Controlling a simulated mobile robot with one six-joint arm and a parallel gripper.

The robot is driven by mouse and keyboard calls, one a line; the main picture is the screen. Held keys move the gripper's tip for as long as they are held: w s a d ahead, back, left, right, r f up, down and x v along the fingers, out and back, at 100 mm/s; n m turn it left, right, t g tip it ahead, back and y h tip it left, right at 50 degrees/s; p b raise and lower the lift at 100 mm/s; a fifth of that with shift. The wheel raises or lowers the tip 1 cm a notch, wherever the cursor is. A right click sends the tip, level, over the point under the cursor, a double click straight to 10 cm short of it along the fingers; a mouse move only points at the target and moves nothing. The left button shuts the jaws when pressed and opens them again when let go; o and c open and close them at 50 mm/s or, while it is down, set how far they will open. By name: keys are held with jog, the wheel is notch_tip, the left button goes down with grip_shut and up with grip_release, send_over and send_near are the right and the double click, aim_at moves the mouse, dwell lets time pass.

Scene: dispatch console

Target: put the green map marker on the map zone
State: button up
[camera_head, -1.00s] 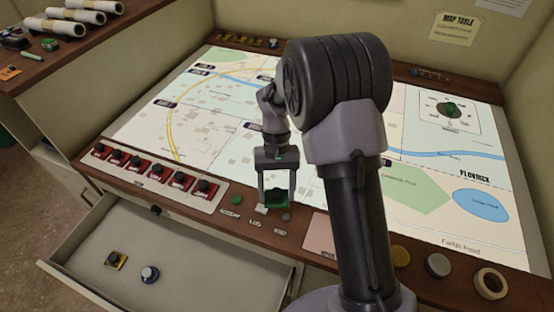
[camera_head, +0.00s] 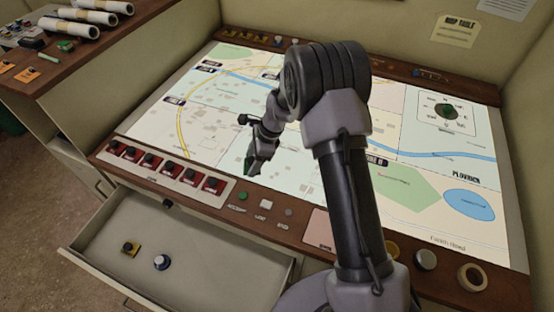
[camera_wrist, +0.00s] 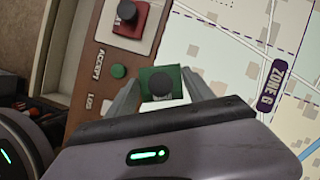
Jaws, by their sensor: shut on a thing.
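The green map marker (camera_wrist: 146,82), a green block with a black round knob (camera_wrist: 162,88), is held between the two fingers of my gripper (camera_wrist: 160,90) in the wrist view. In the head view my gripper (camera_head: 250,166) hangs over the lower middle edge of the lit map table (camera_head: 215,125), with a bit of green at its tips. Whether the marker touches the surface I cannot tell. A dark label reading ZONE G (camera_wrist: 272,86) shows on the map right of the marker in the wrist view. My arm hides part of the map.
A row of red blocks with black knobs (camera_head: 163,163) lines the front left ledge, beside a green button (camera_head: 243,196). A tape roll (camera_head: 472,277) lies front right.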

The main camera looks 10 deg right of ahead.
send_over(270, 165)
jog(key=shift+s+d+f+b, duration=0.25)
jog(key=shift+d+f+b, duration=0.05)
jog(key=shift+d+f, duration=0.15)
jog(key=shift+w+d+f, duration=0.1)
jog(key=shift+d, duration=0.2)
jog(key=shift+f+b, duration=0.65)
jog(key=shift+f, duration=1.1)
jog(key=o, duration=1.4)
